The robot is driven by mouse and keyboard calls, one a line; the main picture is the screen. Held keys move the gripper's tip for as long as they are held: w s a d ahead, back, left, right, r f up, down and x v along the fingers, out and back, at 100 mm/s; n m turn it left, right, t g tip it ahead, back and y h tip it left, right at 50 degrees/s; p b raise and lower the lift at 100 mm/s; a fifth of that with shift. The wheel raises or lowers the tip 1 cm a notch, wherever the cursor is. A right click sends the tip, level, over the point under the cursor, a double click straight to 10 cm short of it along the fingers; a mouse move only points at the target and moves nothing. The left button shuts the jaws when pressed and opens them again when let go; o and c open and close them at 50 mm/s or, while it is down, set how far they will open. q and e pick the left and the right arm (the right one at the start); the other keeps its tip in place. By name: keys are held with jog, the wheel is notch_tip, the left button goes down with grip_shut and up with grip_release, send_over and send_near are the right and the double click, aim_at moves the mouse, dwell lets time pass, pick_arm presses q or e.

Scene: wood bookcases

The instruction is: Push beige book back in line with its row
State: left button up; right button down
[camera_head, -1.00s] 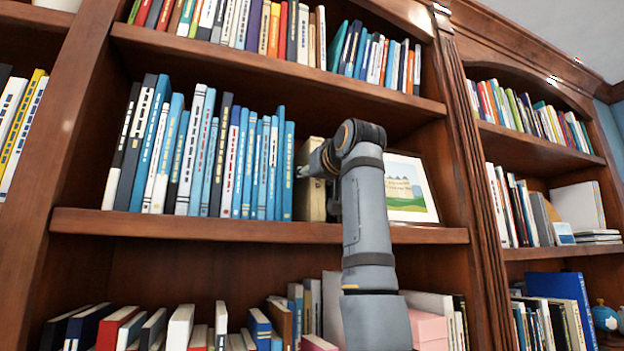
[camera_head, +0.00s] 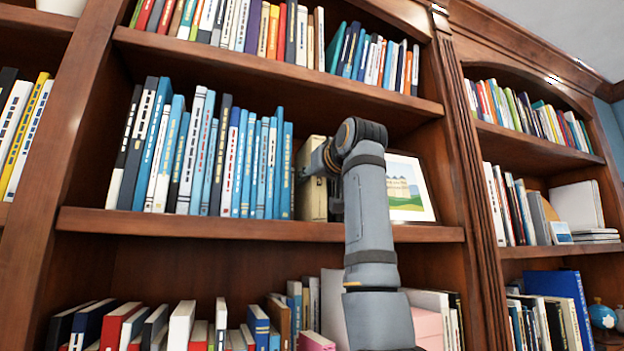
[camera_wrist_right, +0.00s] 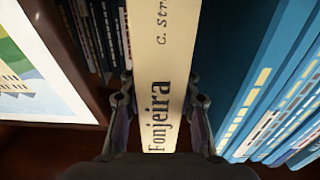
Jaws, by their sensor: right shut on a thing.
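The beige book (camera_head: 311,198) stands upright on the middle shelf, at the right end of a row of blue and white books (camera_head: 262,170). My right gripper (camera_head: 318,172) is at the book's front, mostly hidden behind my own wrist in the head view. In the right wrist view, the beige book's lettered spine (camera_wrist_right: 157,75) lies between the two fingers of my right gripper (camera_wrist_right: 158,108), which are shut on it. The blue books (camera_wrist_right: 275,100) stand close by on the right there. My left gripper is not in view.
A framed landscape picture (camera_head: 409,188) leans on the same shelf, right of the beige book; it also shows in the wrist view (camera_wrist_right: 35,75). The shelf edge (camera_head: 250,228) runs below. More books fill the shelves above and below.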

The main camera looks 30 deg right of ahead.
jog(key=shift+s+d+r, duration=0.1)
jog(key=shift+s+d, duration=0.1)
jog(key=shift+s, duration=0.5)
jog(key=c, duration=1.3)
grip_release()
jog(key=shift+w+d, duration=0.1)
jog(key=shift+c, duration=0.2)
jog(key=o, duration=0.4)
jog(key=shift+w+f, duration=0.2)
jog(key=shift+w, duration=0.35)
jog(key=shift+o, duration=0.2)
jog(key=shift+w, duration=0.15)
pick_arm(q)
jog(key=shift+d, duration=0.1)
pick_arm(e)
jog(key=v, duration=1.2)
jog(key=shift+a, duration=0.25)
jog(key=shift+r, duration=0.1)
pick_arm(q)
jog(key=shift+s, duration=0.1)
pick_arm(e)
jog(key=shift+s, duration=0.25)
